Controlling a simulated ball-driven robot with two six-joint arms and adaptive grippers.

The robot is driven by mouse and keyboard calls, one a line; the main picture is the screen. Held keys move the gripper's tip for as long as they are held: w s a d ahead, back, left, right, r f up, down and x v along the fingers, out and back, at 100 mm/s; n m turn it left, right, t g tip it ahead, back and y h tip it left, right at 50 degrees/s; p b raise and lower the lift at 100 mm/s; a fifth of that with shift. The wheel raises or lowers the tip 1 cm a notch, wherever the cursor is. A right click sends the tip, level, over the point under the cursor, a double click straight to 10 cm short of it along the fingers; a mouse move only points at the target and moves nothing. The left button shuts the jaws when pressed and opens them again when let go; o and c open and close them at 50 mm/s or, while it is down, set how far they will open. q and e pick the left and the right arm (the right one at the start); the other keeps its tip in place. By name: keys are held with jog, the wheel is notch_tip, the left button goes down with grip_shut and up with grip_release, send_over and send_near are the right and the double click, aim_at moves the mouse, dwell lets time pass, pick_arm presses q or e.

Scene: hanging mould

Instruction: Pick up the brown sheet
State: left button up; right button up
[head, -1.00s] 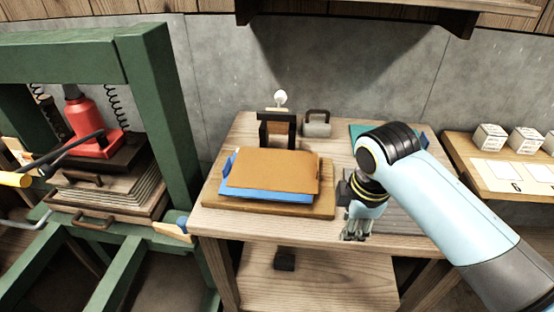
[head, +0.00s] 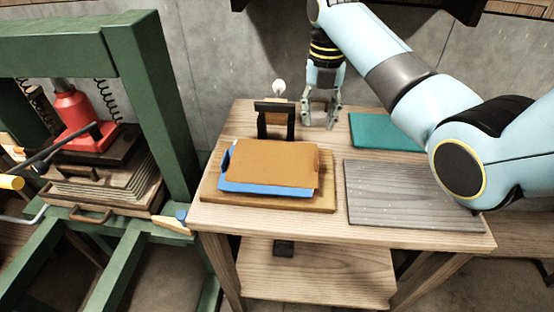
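The brown sheet (head: 272,162) lies nearly flat on top of a blue sheet (head: 262,188). Both rest on a wooden board (head: 310,204) on the wooden table. The brown sheet's upper face is uncovered. My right gripper (head: 319,120) points down near the back of the table, behind and to the right of the sheet and clear of it. Its fingers look spread apart, and I see no sheet between them. My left gripper is not in view.
A dark upright holder (head: 275,120) stands behind the sheets. A teal sheet (head: 384,131) and a grey board (head: 408,193) lie to the right, partly near my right arm. A green press frame (head: 158,110) with a red jack (head: 78,120) stands at the left.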

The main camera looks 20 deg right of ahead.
notch_tip(320, 180, down, 3)
jog(key=shift+s+f, duration=0.15)
jog(key=f, duration=0.2)
jog(key=s+f+p, duration=0.1)
jog(key=f, duration=0.1)
jog(key=shift+f, duration=0.2)
jog(key=shift+w+f, duration=0.1)
jog(key=shift+f, duration=0.35)
jog(key=shift+c, duration=0.2)
grip_shut()
